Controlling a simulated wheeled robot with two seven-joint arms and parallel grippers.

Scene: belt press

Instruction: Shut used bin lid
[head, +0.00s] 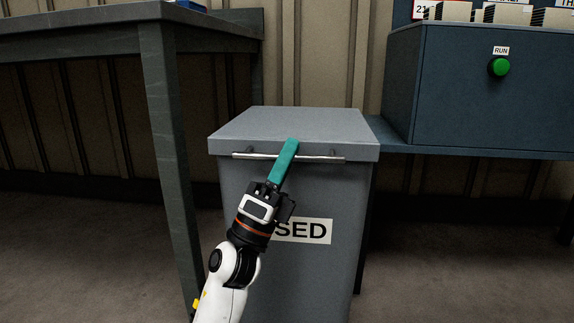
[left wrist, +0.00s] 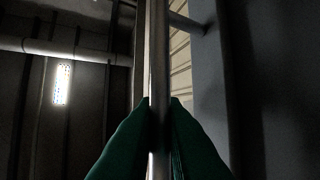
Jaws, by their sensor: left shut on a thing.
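The used bin (head: 340,200) is a grey box standing on the floor, with a white label reading "SED" where my arm leaves it clear. Its grey lid (head: 290,121) lies flat across the top and looks shut. A thin metal handle bar (head: 325,159) runs along the lid's front edge. My left gripper (head: 290,148) has green fingers and is at the middle of the bar. In the left wrist view the bar (left wrist: 158,60) runs between the two green fingers (left wrist: 158,120), which are closed on it. My right gripper is not in view.
A dark table (head: 80,42) with a leg close to the bin stands on the left. A blue cabinet (head: 450,100) with a green RUN button (head: 499,67) stands on the right, over a blue bench. Open floor (head: 90,240) shows at the lower left.

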